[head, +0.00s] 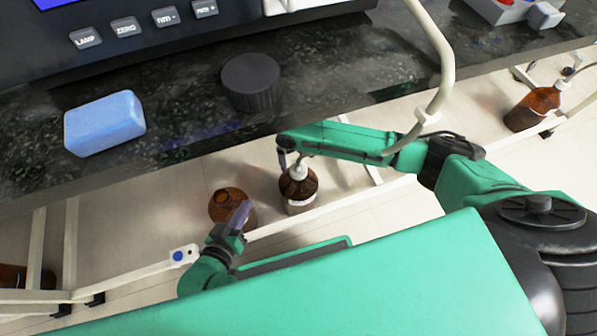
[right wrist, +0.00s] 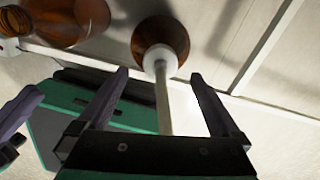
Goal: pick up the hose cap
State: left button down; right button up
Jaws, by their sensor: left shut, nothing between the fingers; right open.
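The white hose cap (head: 298,171) sits on top of a brown bottle (head: 301,192) below the counter. In the right wrist view the cap (right wrist: 160,58) shows with a pale tube (right wrist: 163,105) running from it toward my wrist. My right gripper (head: 289,152) is above the cap; in its wrist view the open fingers (right wrist: 160,76) lie on either side of the tube, with the cap just beyond the fingertips. Nothing is held. My left gripper (head: 242,215) is shut and empty, in front of a second brown bottle (head: 222,203).
A dark counter (head: 190,145) with a blue sponge (head: 104,123) and a black knob-like cylinder (head: 251,82) overhangs the bottles. A thick pale hose (head: 443,60) hangs beside my right arm. Another brown bottle (head: 531,109) stands far right. White frame bars (head: 325,212) run near the bottles.

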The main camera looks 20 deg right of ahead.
aim_at(299, 169)
notch_tip(299, 169, down, 5)
jog(key=shift+s+d+r+b, duration=0.1)
jog(key=shift+s+b, duration=0.05)
jog(key=shift+b, duration=1.1)
pick_arm(q)
notch_tip(299, 169, down, 3)
jog(key=shift+f+t, duration=0.2)
jog(key=shift+t, duration=0.1)
